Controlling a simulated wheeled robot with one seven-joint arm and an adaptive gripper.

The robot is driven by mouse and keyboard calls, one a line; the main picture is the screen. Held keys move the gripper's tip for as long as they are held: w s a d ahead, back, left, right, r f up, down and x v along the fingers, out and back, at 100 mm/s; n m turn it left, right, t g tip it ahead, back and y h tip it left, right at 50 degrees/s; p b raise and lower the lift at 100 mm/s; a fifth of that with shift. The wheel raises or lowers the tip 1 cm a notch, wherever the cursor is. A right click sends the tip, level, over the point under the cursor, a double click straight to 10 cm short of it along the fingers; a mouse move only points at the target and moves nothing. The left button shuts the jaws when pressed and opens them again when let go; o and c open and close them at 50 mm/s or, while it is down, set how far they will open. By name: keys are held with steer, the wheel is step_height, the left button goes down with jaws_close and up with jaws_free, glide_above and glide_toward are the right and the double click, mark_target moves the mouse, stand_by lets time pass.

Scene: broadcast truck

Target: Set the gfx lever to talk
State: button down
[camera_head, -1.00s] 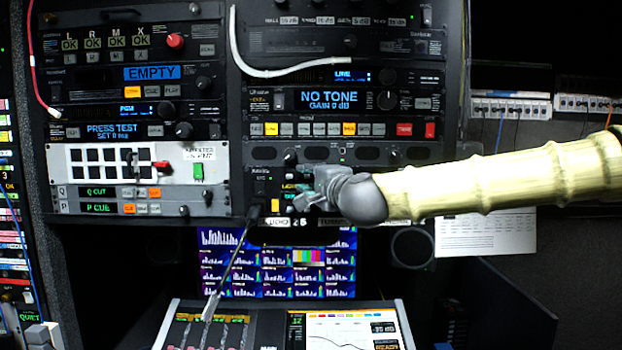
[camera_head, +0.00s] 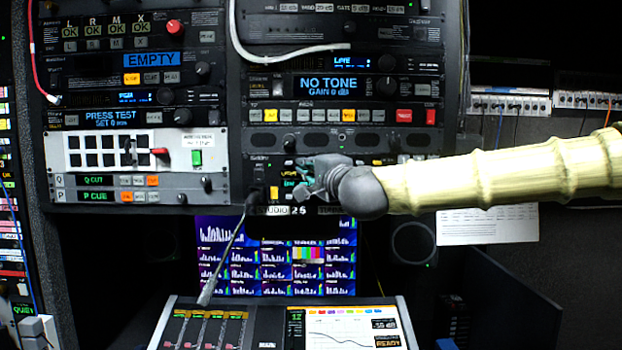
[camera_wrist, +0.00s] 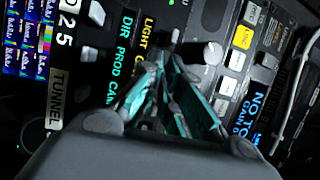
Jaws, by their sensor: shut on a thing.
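My gripper (camera_head: 302,180) is at the small intercom panel (camera_head: 262,170) low in the right-hand rack. In the wrist view its teal-padded fingers (camera_wrist: 170,75) close together over the panel's row of labels. They are shut on a small part of the panel, apparently the gfx lever, which is mostly hidden between them. Green "DIR PROD CAM" lettering (camera_wrist: 125,50) and yellow "LIGHT" lettering (camera_wrist: 147,40) show beside the fingers. The lever's own label and its position cannot be read.
A grey knob (camera_wrist: 212,52) stands close to the fingertips in the wrist view. A white cable (camera_head: 290,70) hangs across the upper rack. A mixing console (camera_head: 270,330) lies below.

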steer(key=shift+w+f+n+t+y+b, duration=0.15)
steer(key=shift+f+n+t+y+b, duration=0.95)
steer(key=shift+b, duration=5.2)
steer(key=shift+r+t+b, duration=0.25)
steer(key=shift+t+b, duration=0.15)
steer(key=shift+b, duration=0.6)
steer(key=c, duration=1.6)
jaws_free()
steer(key=shift+r+p, duration=0.4)
steer(key=shift+p, duration=0.45)
steer(key=shift+r+m+h+p, duration=0.1)
steer(key=shift+m+h+p, duration=0.25)
steer(key=shift+p, duration=0.5)
